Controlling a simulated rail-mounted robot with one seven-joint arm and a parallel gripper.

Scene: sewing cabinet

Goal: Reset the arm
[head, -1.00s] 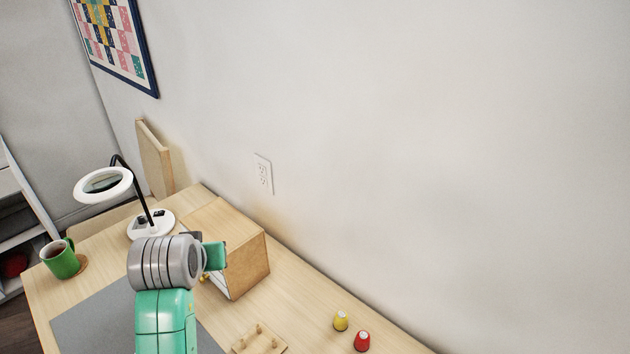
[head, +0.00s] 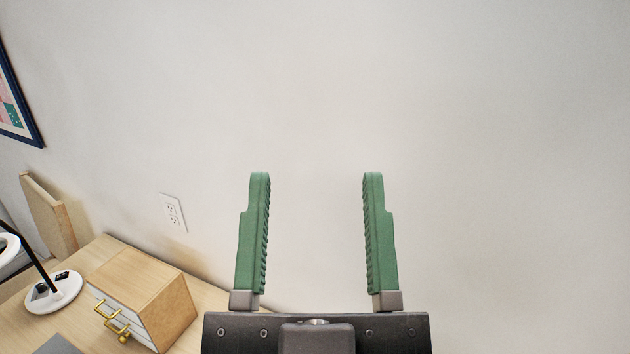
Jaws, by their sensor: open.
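My gripper (head: 315,235) is large in the lower middle of the head view. Its two green ribbed fingers point up and stand wide apart with nothing between them. Behind the fingers is the plain wall (head: 480,130). The gripper is apart from everything on the table and touches nothing that I can see. The rest of my arm is below the picture edge.
A wooden drawer box (head: 150,290) with brass handles stands on the wooden table (head: 105,247) at lower left. A lamp base (head: 55,293) is beside it. A wall outlet (head: 172,212) is above. A framed picture (head: 18,110) hangs at far left.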

